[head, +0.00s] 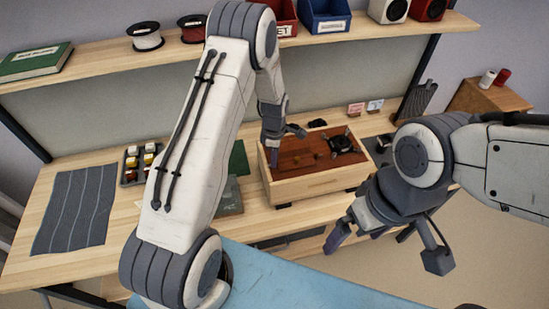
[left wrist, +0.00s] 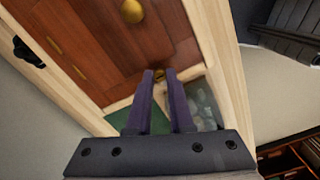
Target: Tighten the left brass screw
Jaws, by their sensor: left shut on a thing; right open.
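A wooden speaker cabinet (head: 320,185) lies on the workbench with its reddish-brown panel (head: 300,150) facing up. My left gripper (head: 274,158) reaches down at the panel's left side. In the left wrist view, its two purple fingers (left wrist: 160,74) are shut on a small brass screw (left wrist: 160,72) near the panel's edge, mostly hidden between the tips. A larger round brass piece (left wrist: 132,11) and flat brass pieces (left wrist: 54,45) also show on the panel. My right gripper (head: 338,238) is open and empty, in front of the bench and away from the cabinet.
A black round part with legs (head: 341,144) sits on the panel's right side. A grey mat (head: 75,210) and a dark tray of small blocks (head: 134,165) lie to the left. A green board (head: 238,160) is beside the cabinet. A shelf (head: 100,55) runs above.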

